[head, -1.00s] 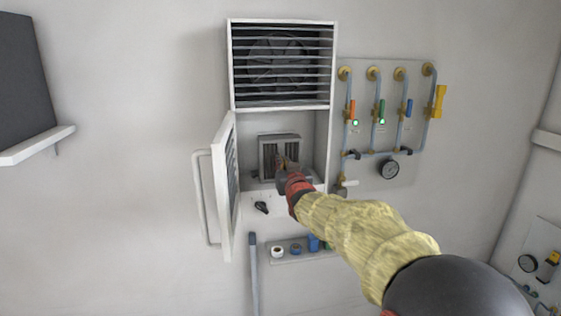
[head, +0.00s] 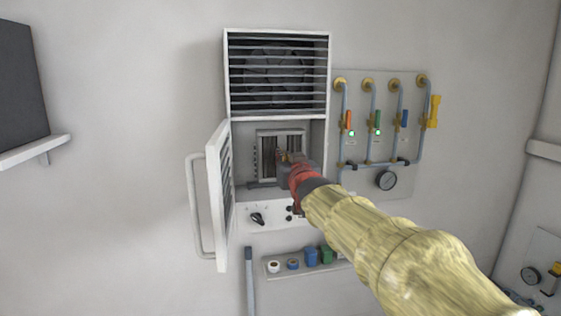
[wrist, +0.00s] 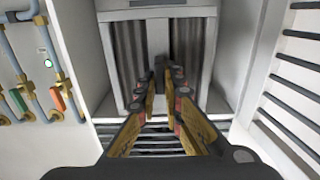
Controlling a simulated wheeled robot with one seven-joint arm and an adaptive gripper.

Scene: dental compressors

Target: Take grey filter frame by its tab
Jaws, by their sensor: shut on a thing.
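The grey filter frame (head: 281,132) stands upright inside the open compartment below the fan grille. In the wrist view the frame (wrist: 202,60) shows dark pleats on both sides of a grey middle bar (wrist: 158,38). My gripper (head: 287,160) reaches into the compartment in front of the frame and hides its lower right part in the head view. In the wrist view the fingers of my gripper (wrist: 162,77) close together on the small dark tab (wrist: 159,62) at the bar's lower end. The fingertips hide part of the tab.
The white compartment door (head: 216,190) stands open at the left. Valve pipes and a gauge (head: 386,180) are on the wall panel at the right. A control panel with a black knob (head: 257,218) is below the compartment. A shelf (head: 300,267) with small containers is lower down.

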